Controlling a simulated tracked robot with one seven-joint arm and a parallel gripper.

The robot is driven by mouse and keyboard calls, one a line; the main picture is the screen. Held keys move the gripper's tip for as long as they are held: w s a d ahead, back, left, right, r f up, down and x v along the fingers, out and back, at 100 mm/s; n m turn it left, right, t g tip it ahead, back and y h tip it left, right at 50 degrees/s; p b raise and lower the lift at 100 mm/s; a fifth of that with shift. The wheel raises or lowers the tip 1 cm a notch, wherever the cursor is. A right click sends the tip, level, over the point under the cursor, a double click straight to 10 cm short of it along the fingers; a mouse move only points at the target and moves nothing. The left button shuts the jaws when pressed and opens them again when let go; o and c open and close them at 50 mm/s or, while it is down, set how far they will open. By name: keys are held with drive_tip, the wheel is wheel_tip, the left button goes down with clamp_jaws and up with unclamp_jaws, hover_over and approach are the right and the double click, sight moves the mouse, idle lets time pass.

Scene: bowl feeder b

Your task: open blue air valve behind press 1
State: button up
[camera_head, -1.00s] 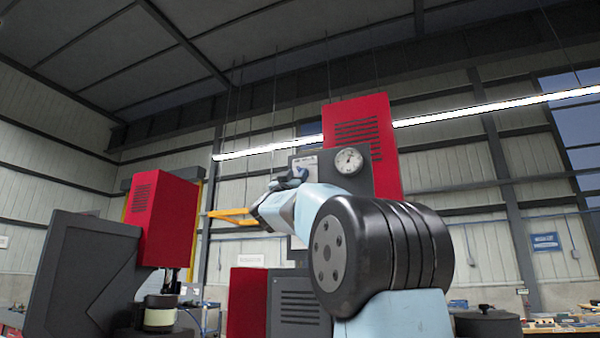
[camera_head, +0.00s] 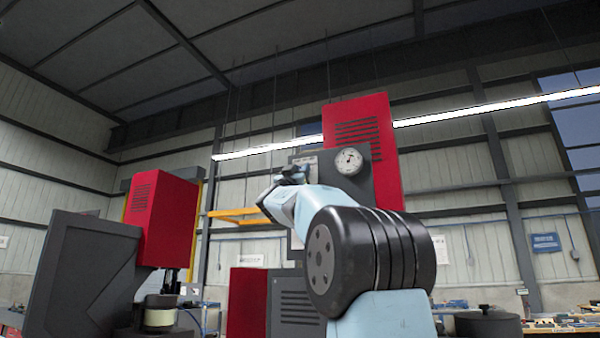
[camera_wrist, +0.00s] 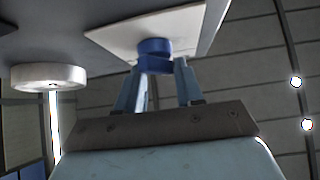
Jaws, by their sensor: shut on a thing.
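The blue air valve (camera_wrist: 155,47) shows in the wrist view, on a pale plate (camera_wrist: 115,38) fixed to a dark panel. My gripper (camera_wrist: 158,68) is shut on the valve's blue handle, one finger on each side. In the head view my gripper (camera_head: 290,174) is small and dark, up against the grey panel (camera_head: 330,162) of the red press (camera_head: 368,125). My arm hides much of the panel's lower part, and the valve itself cannot be made out clearly there.
A round gauge (camera_head: 349,161) sits on the panel right of my gripper; its rim also shows in the wrist view (camera_wrist: 48,76). A second red machine (camera_head: 163,220) stands at left. A yellow frame (camera_head: 235,214) lies behind my arm.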

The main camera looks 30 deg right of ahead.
drive_tip(key=shift+w+f, duration=0.1)
drive_tip(key=shift+f, duration=0.1)
drive_tip(key=shift+c, duration=1.3)
drive_tip(key=shift+d, duration=0.1)
drive_tip(key=shift+w+f, duration=0.1)
drive_tip(key=o, duration=0.7)
drive_tip(key=v, duration=1.4)
